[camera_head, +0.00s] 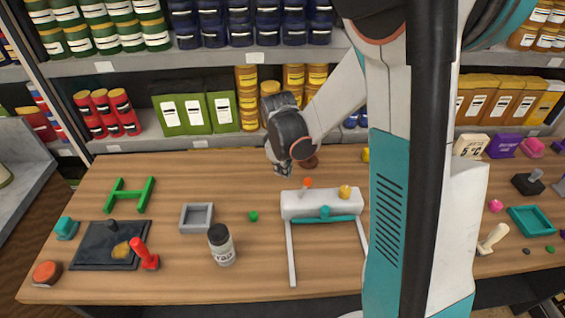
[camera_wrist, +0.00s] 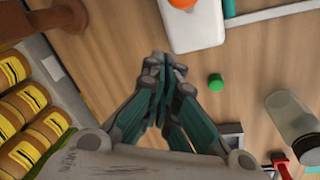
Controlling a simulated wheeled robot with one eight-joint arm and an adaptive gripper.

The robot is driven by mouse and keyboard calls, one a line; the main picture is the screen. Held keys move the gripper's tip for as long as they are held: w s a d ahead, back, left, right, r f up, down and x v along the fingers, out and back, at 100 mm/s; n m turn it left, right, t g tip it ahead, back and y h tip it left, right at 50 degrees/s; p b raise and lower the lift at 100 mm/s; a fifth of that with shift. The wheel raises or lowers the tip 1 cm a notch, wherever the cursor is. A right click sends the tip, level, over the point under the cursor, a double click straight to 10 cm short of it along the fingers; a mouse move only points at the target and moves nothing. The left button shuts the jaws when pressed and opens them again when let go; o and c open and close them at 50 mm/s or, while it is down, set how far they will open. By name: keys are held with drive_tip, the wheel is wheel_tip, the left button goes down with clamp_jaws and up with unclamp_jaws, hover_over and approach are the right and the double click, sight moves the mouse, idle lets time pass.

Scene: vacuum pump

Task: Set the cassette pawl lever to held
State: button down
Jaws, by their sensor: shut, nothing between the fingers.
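A white box-like unit (camera_head: 322,205) lies on the wooden table, with a teal bar (camera_head: 335,219) along its front and two white rails towards me. An orange knob (camera_head: 308,183) and a yellow knob (camera_head: 345,191) stand on its top. I cannot tell which part is the cassette pawl lever, or its setting. My gripper (camera_head: 281,170) is shut and empty, behind and left of the unit, apart from it. In the wrist view my shut fingertips (camera_wrist: 160,62) point over bare wood; the white unit (camera_wrist: 200,30) and orange knob (camera_wrist: 183,3) are at the top edge.
A black board (camera_head: 90,258) and red lever (camera_head: 145,254) are farther left. Stocked shelves stand behind. My arm hides the table right of the unit.

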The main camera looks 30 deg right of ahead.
sight(305, 188)
drive_tip(key=shift+s+d, duration=0.55)
drive_tip(key=shift+s, duration=0.2)
drive_tip(key=shift+s+d, duration=0.55)
drive_tip(key=shift+s, duration=0.2)
drive_tip(key=shift+s+d, duration=0.5)
drive_tip(key=shift+d, duration=0.25)
drive_tip(key=shift+a, duration=0.1)
drive_tip(key=shift+a+b, duration=0.15)
drive_tip(key=shift+b, duration=0.15)
